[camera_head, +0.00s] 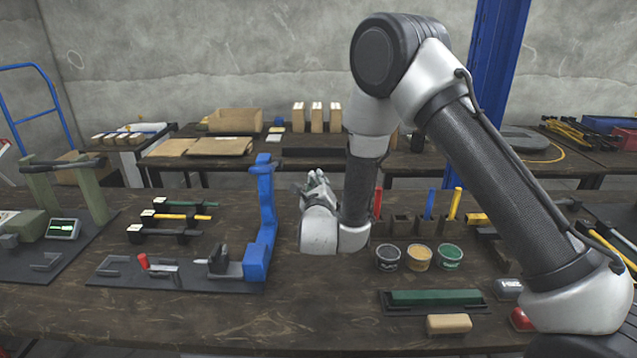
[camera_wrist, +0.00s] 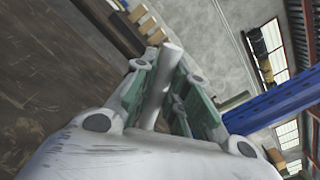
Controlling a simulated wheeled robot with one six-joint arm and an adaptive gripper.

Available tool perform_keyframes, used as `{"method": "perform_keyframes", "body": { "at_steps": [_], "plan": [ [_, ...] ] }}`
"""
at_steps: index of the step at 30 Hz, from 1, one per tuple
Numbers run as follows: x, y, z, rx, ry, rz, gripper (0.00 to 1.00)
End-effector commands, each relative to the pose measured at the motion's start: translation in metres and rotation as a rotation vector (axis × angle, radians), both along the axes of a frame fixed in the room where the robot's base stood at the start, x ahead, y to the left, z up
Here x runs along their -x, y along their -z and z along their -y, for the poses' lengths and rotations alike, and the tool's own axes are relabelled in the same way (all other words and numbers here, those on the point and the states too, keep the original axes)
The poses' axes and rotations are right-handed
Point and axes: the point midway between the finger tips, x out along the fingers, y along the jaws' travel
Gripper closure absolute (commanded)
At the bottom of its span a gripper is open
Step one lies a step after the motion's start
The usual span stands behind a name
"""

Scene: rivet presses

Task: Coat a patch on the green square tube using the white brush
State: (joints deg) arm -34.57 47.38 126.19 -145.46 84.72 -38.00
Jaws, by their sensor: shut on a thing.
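The green square tube (camera_head: 436,297) lies level in a dark tray (camera_head: 385,309) at the front right of the bench. My gripper (camera_head: 318,183) is raised over the bench, left of the tube and well apart from it. In the wrist view my gripper (camera_wrist: 168,82) is shut on a pale rod, the white brush (camera_wrist: 168,62), between its green-padded fingers. The bristles cannot be made out. Three open cups stand behind the tube: one dark (camera_head: 388,257), one tan (camera_head: 419,257) and one green (camera_head: 449,256).
Red (camera_head: 378,202), blue (camera_head: 429,203) and yellow (camera_head: 455,203) handles stand upright in holders behind the cups. A tan block (camera_head: 449,323) lies before the tray. A blue C-shaped press frame (camera_head: 265,215) stands left of my gripper. The bench's front middle is clear.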

Motion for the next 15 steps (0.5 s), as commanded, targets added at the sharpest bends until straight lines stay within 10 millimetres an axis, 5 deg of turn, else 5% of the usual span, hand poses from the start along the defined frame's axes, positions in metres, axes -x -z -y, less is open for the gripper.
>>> {"method": "perform_keyframes", "body": {
  "at_steps": [15],
  "plan": [
    [0.0, 0.0067, 0.0, 0.0, 0.0, 0.0, 1.0]
  ]
}}
